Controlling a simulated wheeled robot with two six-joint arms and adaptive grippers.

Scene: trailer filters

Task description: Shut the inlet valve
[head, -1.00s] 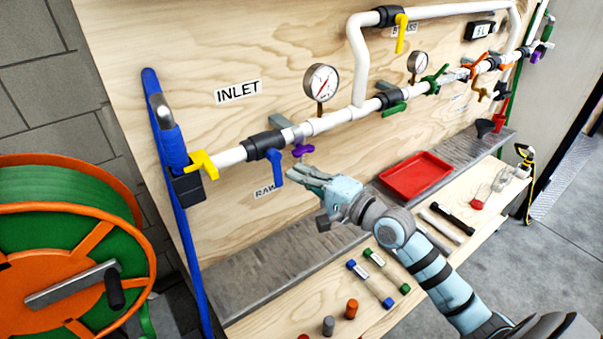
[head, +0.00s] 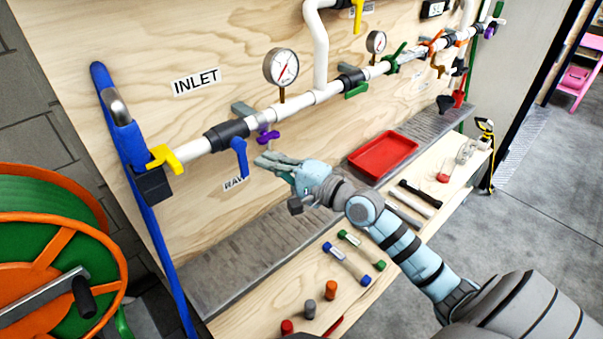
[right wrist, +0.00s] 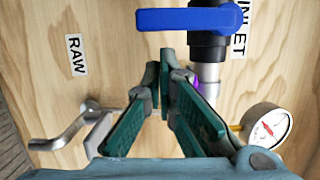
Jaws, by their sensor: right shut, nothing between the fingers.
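The inlet valve is a black body (head: 227,134) on the white pipe under the INLET label (head: 197,81). Its blue lever (head: 240,157) hangs down, across the pipe, in the head view. In the right wrist view the blue lever (right wrist: 188,19) lies sideways at the top, beyond the fingertips. My right gripper (head: 262,161) is shut and empty, just right of the blue lever's lower end and apart from it. Its fingers also show in the right wrist view (right wrist: 160,75). My left gripper is not in view.
A purple handle (head: 268,137) sits close above my right gripper. A yellow lever (head: 166,158) is to the left. A pressure gauge (head: 281,68) stands on the pipe. A red tray (head: 383,154) and small vials lie on the bench below. An orange-green hose reel (head: 60,250) is at left.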

